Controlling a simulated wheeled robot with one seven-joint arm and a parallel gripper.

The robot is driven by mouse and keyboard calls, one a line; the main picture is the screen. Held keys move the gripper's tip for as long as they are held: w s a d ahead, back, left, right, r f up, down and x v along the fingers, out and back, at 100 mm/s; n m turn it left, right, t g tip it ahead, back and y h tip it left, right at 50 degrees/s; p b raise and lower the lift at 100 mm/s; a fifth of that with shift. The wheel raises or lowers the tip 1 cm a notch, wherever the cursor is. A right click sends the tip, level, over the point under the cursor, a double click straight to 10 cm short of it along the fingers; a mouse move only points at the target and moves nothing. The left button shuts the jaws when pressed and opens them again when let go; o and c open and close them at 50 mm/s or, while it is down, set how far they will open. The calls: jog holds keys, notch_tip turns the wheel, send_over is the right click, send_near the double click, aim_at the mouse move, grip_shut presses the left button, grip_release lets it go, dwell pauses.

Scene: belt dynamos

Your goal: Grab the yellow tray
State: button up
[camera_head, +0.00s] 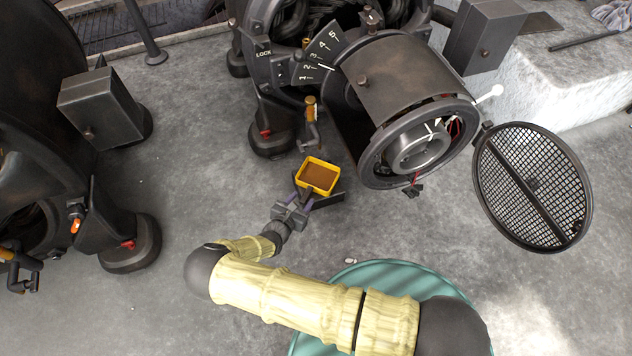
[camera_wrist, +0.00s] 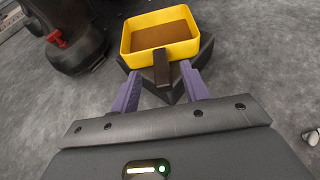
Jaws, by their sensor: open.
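The yellow tray (camera_head: 333,190) sits on a dark bracket (camera_head: 331,201) on the floor below the dynamo, in the middle of the head view. It is a shallow square with brown content inside. In the wrist view the yellow tray (camera_wrist: 127,50) is at the top, just beyond the fingers. My gripper (camera_head: 301,195) is open, its purple fingers on either side of the dark bracket's front part. In the wrist view my gripper (camera_wrist: 160,82) is empty between the fingers, with the bracket's tip between them. I cannot tell whether a finger touches the bracket.
A large dark dynamo (camera_head: 400,75) stands behind the tray, its round mesh cover (camera_head: 520,165) swung open to the right. Another dark machine (camera_head: 50,130) stands at left. A teal round top (camera_head: 385,272) lies under my arm. Grey floor is clear left of the tray.

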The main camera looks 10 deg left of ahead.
aim_at(305, 196)
jog(key=b+x, duration=0.2)
jog(key=x, duration=0.1)
jog(key=shift+w+d+f, duration=0.1)
jog(key=shift+f, duration=0.3)
jog(key=shift+w, duration=0.25)
jog(key=shift+r, duration=0.1)
grip_shut()
